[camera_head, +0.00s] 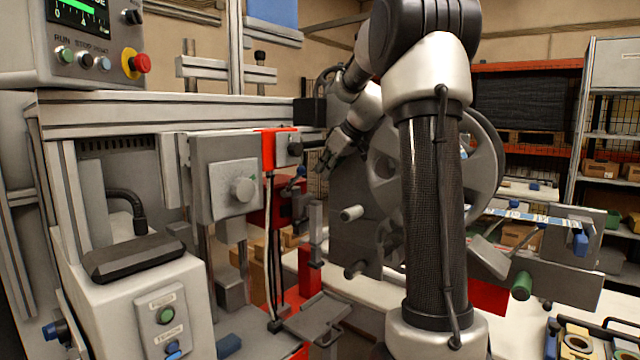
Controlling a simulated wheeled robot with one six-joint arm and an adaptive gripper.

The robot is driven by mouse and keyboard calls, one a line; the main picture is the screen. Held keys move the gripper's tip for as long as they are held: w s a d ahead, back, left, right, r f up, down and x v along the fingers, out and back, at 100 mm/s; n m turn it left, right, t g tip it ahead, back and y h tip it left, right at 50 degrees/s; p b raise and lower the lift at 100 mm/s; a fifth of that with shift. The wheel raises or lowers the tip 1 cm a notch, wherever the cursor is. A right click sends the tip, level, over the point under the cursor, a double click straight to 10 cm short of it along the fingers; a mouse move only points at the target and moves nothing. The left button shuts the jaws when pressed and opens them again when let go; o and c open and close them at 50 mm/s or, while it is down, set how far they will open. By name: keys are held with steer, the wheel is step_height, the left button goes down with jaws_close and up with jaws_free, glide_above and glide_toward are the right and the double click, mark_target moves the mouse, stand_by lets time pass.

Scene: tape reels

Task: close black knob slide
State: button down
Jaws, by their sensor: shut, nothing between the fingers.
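A small black knob (295,149) sits on the front of a grey slide block (284,157), beside a red bracket (267,147) on the machine. I take this as the black knob slide; how far it is open cannot be told from here. My gripper (322,163) is shut and empty, just right of the knob and slightly lower in the picture. A narrow gap seems to show between the fingertips and the knob. My upper arm stands in front and hides part of the machine's right side.
A control panel (85,45) with a red stop button (140,63) is at upper left. A large grey reel (480,165) stands behind my arm. A small tray (318,318) is below.

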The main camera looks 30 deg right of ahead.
mark_target(306, 197)
steer(key=x, duration=0.9)
steer(key=shift+f, duration=0.2)
steer(key=shift+s, duration=0.1)
